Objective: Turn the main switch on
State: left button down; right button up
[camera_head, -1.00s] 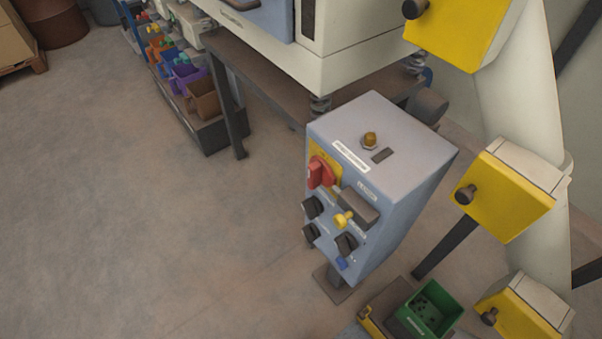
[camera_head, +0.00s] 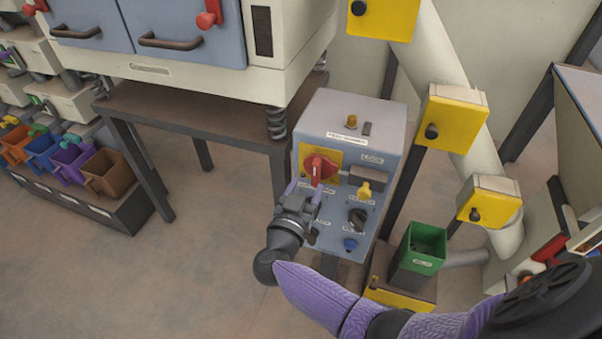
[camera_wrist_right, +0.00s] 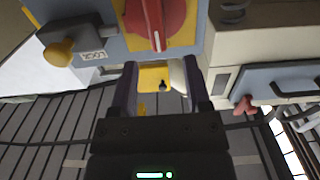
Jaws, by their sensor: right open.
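The main switch (camera_head: 319,169) is a red rotary knob on a yellow plate, at the upper left of the front of a blue-grey control box (camera_head: 330,220). In the right wrist view the red knob (camera_wrist_right: 155,18) is at the top middle, beyond the fingertips. My right gripper (camera_head: 305,188) is just below and left of the knob, with its fingers pointing up toward it. In the right wrist view its two fingers (camera_wrist_right: 158,75) are apart with nothing between them. I cannot tell any contact with the knob. My left gripper is not in view.
The box also carries a yellow lever (camera_head: 365,190), a black knob (camera_head: 357,217) and a blue button (camera_head: 350,244). A green bin (camera_head: 421,247) stands to its right. A dark table (camera_head: 190,105) is behind left. Yellow boxes (camera_head: 450,120) sit on a pale pipe.

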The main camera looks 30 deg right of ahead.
aim_at(314, 172)
jog(key=b+x, duration=0.1)
jog(key=x, duration=0.2)
jog(key=b+x, duration=0.1)
jog(key=x, duration=0.2)
jog(key=shift+w+d+f, duration=0.15)
jog(key=shift+d+f, duration=0.05)
jog(key=shift+d, duration=0.15)
jog(key=shift+w+d+r, duration=0.1)
jog(key=shift+d, duration=0.05)
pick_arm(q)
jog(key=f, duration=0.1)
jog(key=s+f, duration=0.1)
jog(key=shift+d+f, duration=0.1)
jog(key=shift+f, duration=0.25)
pick_arm(e)
jog(key=shift+c, duration=0.6)
grip_shut()
